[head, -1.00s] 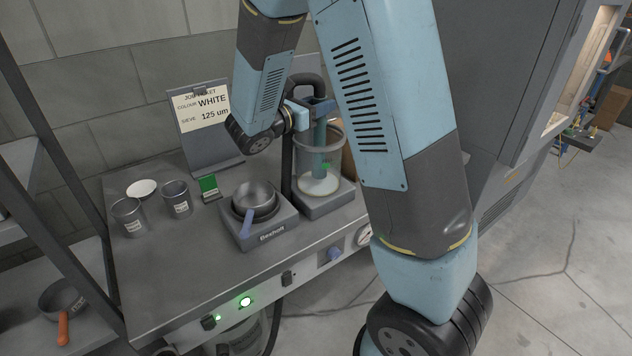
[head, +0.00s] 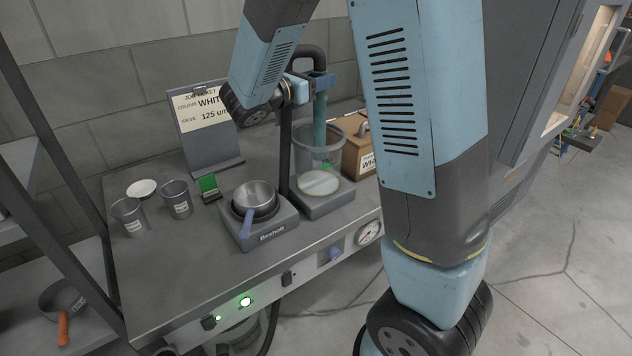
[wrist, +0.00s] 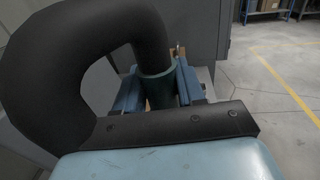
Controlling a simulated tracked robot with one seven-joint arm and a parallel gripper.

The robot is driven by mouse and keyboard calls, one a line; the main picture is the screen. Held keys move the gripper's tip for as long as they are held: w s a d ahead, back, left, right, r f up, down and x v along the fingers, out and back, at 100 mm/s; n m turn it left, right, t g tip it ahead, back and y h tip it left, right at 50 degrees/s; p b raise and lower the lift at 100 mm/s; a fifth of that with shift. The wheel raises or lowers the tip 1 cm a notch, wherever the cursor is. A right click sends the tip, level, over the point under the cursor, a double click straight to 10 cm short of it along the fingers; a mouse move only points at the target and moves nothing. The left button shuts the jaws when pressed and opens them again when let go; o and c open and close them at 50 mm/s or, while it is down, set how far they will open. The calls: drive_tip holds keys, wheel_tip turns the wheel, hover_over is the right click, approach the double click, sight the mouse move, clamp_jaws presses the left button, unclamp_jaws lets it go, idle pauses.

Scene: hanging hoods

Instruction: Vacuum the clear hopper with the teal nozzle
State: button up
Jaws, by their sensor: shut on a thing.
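The teal nozzle (head: 319,118) is upright on the end of a black hose, which also shows in the wrist view (wrist: 150,35). My gripper (head: 318,86) is shut on the nozzle's upper part; in the wrist view its two blue jaws (wrist: 158,88) sit either side of the dark teal collar. The clear hopper (head: 302,158) stands on a grey base at the right of the bench. The nozzle's lower end appears within the hopper's upper part, above the pale round floor; its exact depth is hard to tell. A small green mark shows on the hopper.
A sieve pan (head: 256,197) sits on a grey scale-like unit left of the hopper. Two labelled cups (head: 177,200), a white dish (head: 142,188) and a ticket stand (head: 207,125) are farther left. A brown box (head: 360,158) stands close behind right. My arm crosses the right foreground.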

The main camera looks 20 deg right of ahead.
drive_tip(key=shift+r, duration=5.65)
